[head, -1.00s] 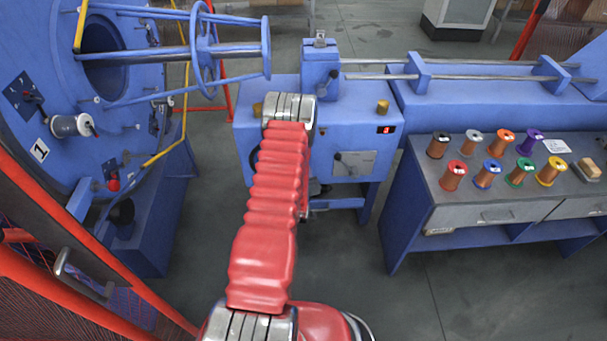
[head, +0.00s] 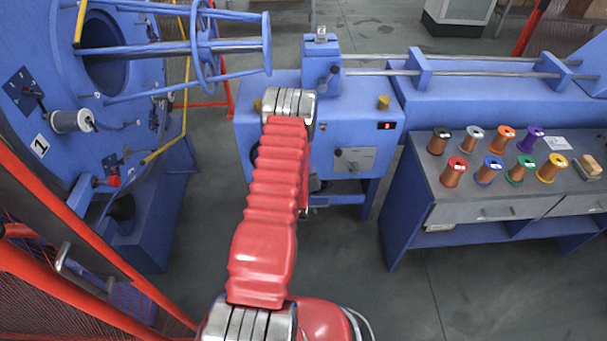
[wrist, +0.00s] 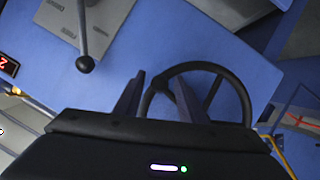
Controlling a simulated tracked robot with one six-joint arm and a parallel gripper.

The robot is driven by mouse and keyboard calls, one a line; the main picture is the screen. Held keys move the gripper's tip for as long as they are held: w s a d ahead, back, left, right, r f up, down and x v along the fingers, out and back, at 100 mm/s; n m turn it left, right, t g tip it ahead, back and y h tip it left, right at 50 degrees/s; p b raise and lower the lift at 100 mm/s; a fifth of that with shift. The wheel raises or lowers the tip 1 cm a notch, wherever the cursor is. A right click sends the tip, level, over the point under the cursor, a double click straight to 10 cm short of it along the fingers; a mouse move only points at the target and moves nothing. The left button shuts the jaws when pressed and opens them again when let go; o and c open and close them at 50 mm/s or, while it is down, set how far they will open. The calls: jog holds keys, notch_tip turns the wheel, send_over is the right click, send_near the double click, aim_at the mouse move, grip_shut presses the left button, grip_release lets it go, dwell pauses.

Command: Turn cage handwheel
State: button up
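In the wrist view the black cage handwheel (wrist: 238,92) stands in front of the blue machine face, with its spokes and the upper part of its rim showing. Its lower part is hidden behind my gripper body. My gripper (wrist: 160,82) has its two dark fingers apart, one on each side of the left part of the rim. I cannot tell whether either finger touches the rim.
A lever with a black knob (wrist: 85,64) sits on a grey panel close to my gripper. The cage (head: 62,65) is at left, behind a red guard frame (head: 100,262). A bench (head: 455,212) with several coloured spools stands at right. Open floor lies between.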

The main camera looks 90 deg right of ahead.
jog(key=v, duration=1.3)
jog(key=shift+a, duration=0.35)
dwell(0.4)
